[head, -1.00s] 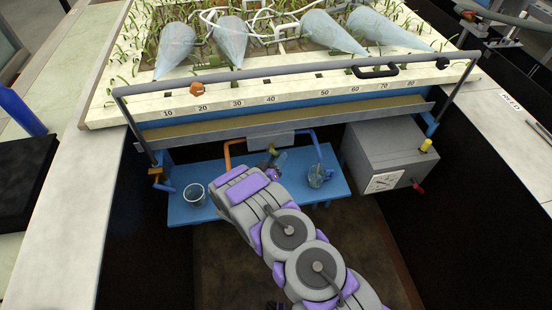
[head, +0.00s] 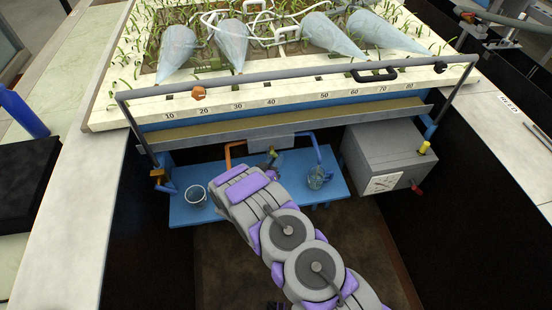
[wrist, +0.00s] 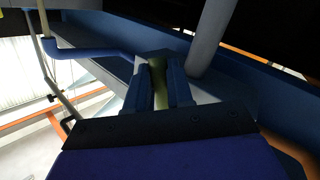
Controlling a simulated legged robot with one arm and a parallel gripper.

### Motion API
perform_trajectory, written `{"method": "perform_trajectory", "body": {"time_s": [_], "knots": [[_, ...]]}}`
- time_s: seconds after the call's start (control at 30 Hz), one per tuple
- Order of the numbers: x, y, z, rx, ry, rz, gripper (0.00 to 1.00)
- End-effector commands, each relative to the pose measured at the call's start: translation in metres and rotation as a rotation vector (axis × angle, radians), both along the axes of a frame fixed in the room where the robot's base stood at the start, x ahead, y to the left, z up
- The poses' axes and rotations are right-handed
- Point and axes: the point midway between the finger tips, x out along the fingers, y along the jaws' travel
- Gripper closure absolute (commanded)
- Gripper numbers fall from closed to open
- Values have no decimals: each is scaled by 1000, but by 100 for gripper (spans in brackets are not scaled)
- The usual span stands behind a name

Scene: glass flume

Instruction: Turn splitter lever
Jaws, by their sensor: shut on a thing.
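The splitter lever shows as an olive-green bar (wrist: 157,82) in the wrist view. My gripper (wrist: 160,85) is shut on it, with one dark blue finger on each side. In the head view a small olive tip of the lever (head: 272,154) shows just beyond the end of my arm, below the grey splitter box (head: 266,143). An orange pipe (head: 232,150) leaves the box on the left and a blue pipe (head: 315,147) on the right. My arm hides the gripper's fingers and most of the lever in the head view.
A blue bench (head: 180,212) lies below, with a white-rimmed cup (head: 196,194) on the left and a clear jug (head: 316,178) on the right. A grey box (head: 385,155) with a yellow knob and red handle stands right. The flume's grey rail (head: 300,75) runs above.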

Motion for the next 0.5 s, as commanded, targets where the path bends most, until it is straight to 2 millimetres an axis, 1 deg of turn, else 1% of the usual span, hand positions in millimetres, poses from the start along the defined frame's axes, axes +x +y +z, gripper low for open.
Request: {"method": "perform_trajectory", "body": {"time_s": [0.03,0.5], "knots": [[0,3,4,31,12,5,100],[-2,13,2,343,101,4,100]]}}
